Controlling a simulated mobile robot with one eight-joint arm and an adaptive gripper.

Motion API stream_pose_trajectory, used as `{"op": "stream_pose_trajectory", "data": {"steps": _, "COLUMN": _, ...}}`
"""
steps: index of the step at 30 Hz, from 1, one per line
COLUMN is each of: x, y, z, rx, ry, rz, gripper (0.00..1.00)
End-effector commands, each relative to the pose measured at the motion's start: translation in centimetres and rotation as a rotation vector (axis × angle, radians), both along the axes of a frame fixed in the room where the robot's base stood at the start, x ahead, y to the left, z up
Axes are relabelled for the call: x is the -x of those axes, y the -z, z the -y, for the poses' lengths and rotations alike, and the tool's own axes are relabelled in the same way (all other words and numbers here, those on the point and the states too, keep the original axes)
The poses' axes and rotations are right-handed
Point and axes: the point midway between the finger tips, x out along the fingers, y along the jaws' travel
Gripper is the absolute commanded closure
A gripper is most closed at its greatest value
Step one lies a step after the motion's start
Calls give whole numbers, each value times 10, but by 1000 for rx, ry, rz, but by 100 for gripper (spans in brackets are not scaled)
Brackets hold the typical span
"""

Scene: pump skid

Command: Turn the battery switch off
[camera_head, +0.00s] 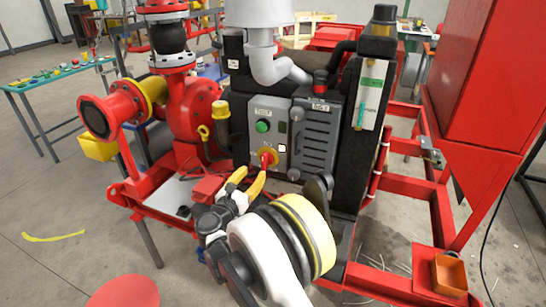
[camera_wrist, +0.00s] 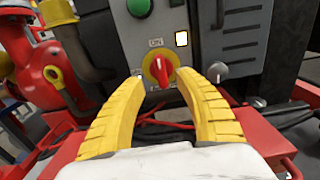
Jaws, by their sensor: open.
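The battery switch (camera_head: 268,158) is a red handle on a yellow round plate, low on the grey control panel of the pump skid. In the wrist view the switch (camera_wrist: 159,68) shows its red handle close to upright, below a label that seems to read ON. My gripper (camera_head: 251,180) has yellow fingers and is open in front of the panel, just below the switch. In the wrist view the fingertips (camera_wrist: 162,78) stand on either side of the switch, with a gap to the handle. Whether they reach its depth is unclear.
A green button (camera_head: 263,126) sits above the switch, and a grey knob (camera_wrist: 217,71) is to its right. A yellow-capped pipe (camera_head: 220,110) and red pump (camera_head: 190,105) stand left. Red frame rails (camera_head: 405,275) run along the right.

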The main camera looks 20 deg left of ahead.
Motion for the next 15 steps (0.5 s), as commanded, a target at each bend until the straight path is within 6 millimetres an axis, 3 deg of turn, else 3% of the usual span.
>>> {"op": "stream_pose_trajectory", "data": {"steps": 9, "x": -63, "y": 2, "z": 6, "rx": 3, "ry": 2, "rz": 2, "gripper": 59}}
{"op": "stream_pose_trajectory", "data": {"steps": 15, "x": -90, "y": 1, "z": 8, "rx": 4, "ry": 0, "rz": 2, "gripper": 59}}
